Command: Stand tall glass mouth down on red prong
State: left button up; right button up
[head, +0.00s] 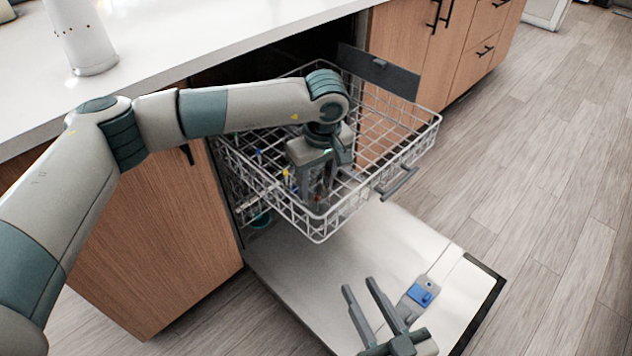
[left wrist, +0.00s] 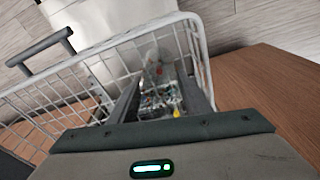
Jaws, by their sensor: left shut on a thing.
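My left gripper (head: 317,193) reaches down into the front left corner of the pulled-out upper rack. It is shut on the tall clear glass (left wrist: 158,92), which shows between its fingers in the left wrist view. The red prong (head: 317,198) shows as a red spot by the fingertips, and a red spot also appears through the glass in the wrist view. I cannot tell whether the glass is around the prong or just above it. My right gripper (head: 372,288) is open and empty, over the lowered dishwasher door.
The white wire rack (head: 400,150) has a yellow prong (head: 286,173) and a blue prong (head: 259,154) near the glass. The open door (head: 310,275) lies below, with a blue piece (head: 420,294) on it. The white counter (head: 200,30) borders the rack at the back left.

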pick_arm(q)
jog(key=shift+f+b, duration=0.25)
jog(key=shift+b, duration=0.25)
pick_arm(e)
jog(key=shift+f, duration=0.5)
pick_arm(q)
jog(key=o, duration=1.2)
pick_arm(e)
jog(key=shift+r, duration=0.1)
pick_arm(q)
jog(key=shift+r, duration=0.3)
pick_arm(e)
notch_tip(320, 180, up, 4)
jog(key=t, duration=0.2)
pick_arm(q)
jog(key=r, duration=0.5)
jog(key=s+r+p, duration=0.1)
jog(key=r, duration=0.5)
jog(key=d+r, duration=0.1)
jog(key=r, duration=0.4)
jog(key=shift+s+d+r, duration=0.1)
jog(key=shift+s+r, duration=0.25)
jog(key=shift+s, duration=0.05)
pick_arm(e)
jog(key=f+g, duration=0.1)
jog(key=f, duration=0.1)
jog(key=f+g, duration=0.2)
jog(key=f, duration=0.1)
jog(key=shift+s+d, duration=0.1)
jog(key=shift+d, duration=0.1)
